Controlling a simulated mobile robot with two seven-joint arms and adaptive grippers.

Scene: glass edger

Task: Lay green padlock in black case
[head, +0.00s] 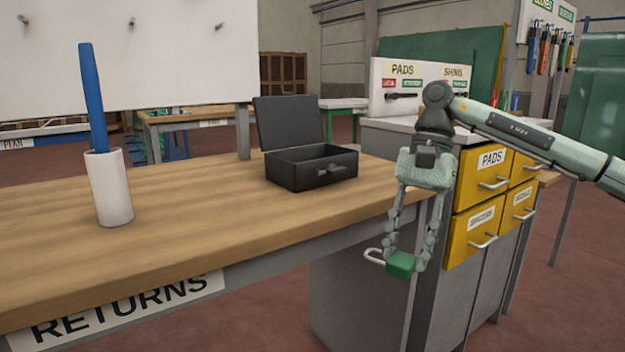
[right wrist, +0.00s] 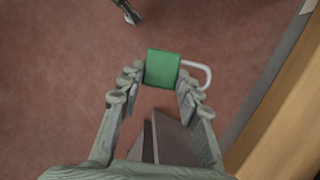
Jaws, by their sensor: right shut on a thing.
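The green padlock (head: 401,263) with a pale shackle is held between the fingertips of my right gripper (head: 405,258), which points down just off the right front edge of the wooden table. In the right wrist view the green padlock (right wrist: 163,69) sits between both fingers of the right gripper (right wrist: 162,82), its shackle pointing right, with red floor beneath. The black case (head: 312,167) stands on the table, its lid raised at the back. Its inside looks dark, and I cannot see its floor. It is left of and beyond my right gripper. My left gripper is not in view.
A white cup with a blue rod (head: 113,187) stands at the left of the wooden table (head: 210,205). Yellow drawers (head: 483,178) are behind my right arm. The tabletop between cup and case is clear.

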